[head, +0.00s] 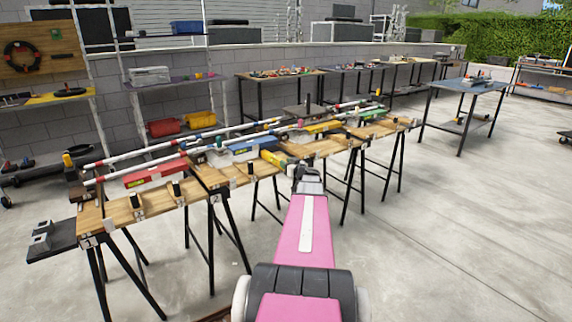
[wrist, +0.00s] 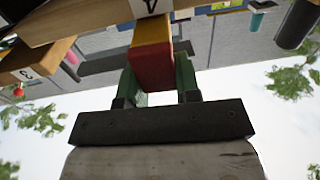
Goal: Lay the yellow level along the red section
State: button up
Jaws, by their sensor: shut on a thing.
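My gripper (head: 307,174) is shut on the end of the yellow level, in front of the trestle benches. The level (head: 273,159) slants from my gripper up and left in the head view. In the wrist view my gripper (wrist: 156,85) has a finger on each side of the held piece (wrist: 152,62), which shows a red face and a yellow face. A long red block (head: 155,174) with a small yellow-green label lies on the leftmost bench, the red section. My arm hides part of the benches' front, and the level's far end is hard to make out.
Blue (head: 247,149), another yellow (head: 322,127) and green (head: 367,116) blocks lie along the bench row. Red-and-white poles (head: 190,139) run behind the blocks. Small dark clamps (head: 137,202) stand on the front edge. A blue table (head: 465,86) stands at right; the floor before the benches is clear.

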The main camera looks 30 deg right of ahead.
jog(key=shift+f, duration=0.15)
jog(key=o, duration=1)
jog(key=s+d, duration=0.1)
jog(key=s, duration=1)
jog(key=a+f+n+g+y, duration=0.15)
jog(key=a+f+g, duration=0.3)
jog(key=a, duration=1.05)
jog(key=a+f+g+y, duration=0.35)
jog(key=a+g, duration=0.25)
jog(key=a, duration=0.8)
jog(key=s+a+f+m+g+h, duration=0.1)
jog(key=s+a+f+g+h, duration=0.1)
jog(key=s+a, duration=0.4)
jog(key=s+a+f+m+g+h, duration=0.2)
jog(key=s+a+g+h, duration=0.3)
jog(key=a, duration=0.5)
jog(key=shift+s+a+f+h, duration=0.3)
jog(key=shift+s+f, duration=0.35)
jog(key=shift+s, duration=0.15)
